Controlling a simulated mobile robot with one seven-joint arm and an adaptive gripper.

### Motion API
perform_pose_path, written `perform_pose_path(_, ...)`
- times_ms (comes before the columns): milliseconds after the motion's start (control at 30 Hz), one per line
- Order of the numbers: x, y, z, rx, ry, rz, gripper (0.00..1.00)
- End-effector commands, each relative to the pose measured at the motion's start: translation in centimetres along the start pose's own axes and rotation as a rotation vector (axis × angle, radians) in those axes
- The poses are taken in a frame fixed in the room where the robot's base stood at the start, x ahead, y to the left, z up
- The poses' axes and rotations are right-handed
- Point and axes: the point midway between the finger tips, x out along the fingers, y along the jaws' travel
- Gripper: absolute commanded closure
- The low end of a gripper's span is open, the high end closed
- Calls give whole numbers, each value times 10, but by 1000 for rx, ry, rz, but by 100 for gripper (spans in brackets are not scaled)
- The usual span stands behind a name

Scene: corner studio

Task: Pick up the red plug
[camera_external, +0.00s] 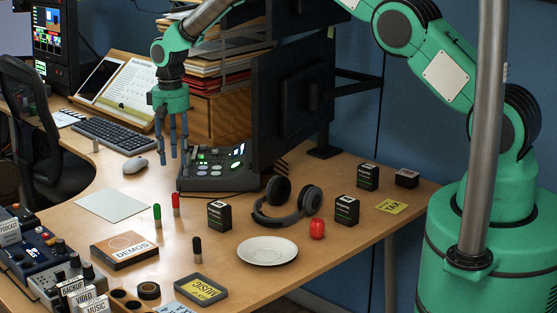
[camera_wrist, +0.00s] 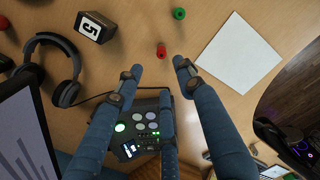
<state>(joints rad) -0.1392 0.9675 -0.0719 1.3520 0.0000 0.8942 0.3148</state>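The red plug (camera_external: 176,203) stands upright on the desk in the external view, just right of and behind a green plug (camera_external: 157,214). In the wrist view the red plug (camera_wrist: 161,50) is seen from above, a little beyond the fingertips and roughly between them. My gripper (camera_external: 174,153) hangs above the desk with its fingers pointing down, over and slightly behind the red plug. In the wrist view my gripper (camera_wrist: 157,70) is open, with a clear gap between its fingers and nothing held.
A white sheet (camera_external: 112,205) lies left of the plugs. A control panel (camera_external: 212,168) and monitor (camera_external: 290,100) stand close behind on the right. A black box (camera_external: 219,215), headphones (camera_external: 288,205), a black plug (camera_external: 197,249) and a DEMOS box (camera_external: 124,250) are nearby.

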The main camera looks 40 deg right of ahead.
Motion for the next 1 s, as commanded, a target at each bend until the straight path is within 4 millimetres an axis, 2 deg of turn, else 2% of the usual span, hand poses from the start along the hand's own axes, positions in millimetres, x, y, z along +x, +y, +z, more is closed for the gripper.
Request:
perform_pose_path(267,0,0,0,0,0,0,62)
perform_pose_path(467,10,0,0,0,-1,0,62)
perform_pose_path(800,59,0,1,0,-2,1,62)
perform_pose_path(1000,80,0,0,0,0,0,62)
